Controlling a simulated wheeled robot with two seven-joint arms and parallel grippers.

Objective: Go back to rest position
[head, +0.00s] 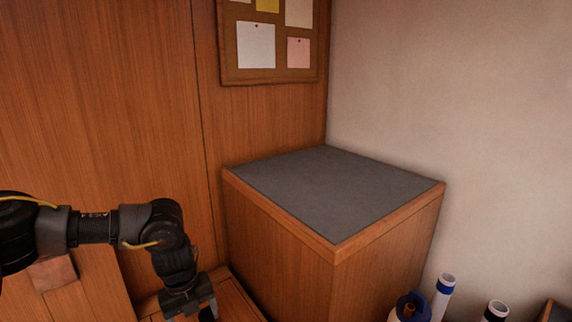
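My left arm comes in from the left edge and bends downward. My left gripper (192,305) hangs at the bottom edge, over a low wooden surface (237,300) beside the wooden cabinet. Its fingertips are cut off or too dark to tell whether they are open, and I see nothing clearly held. My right gripper is not in view.
A wooden cabinet (285,232) with a bare grey top (335,185) stands in the corner. A pinboard (270,78) hangs above it. White cylinders with dark bands (444,285) and a blue round item (411,306) stand at the lower right.

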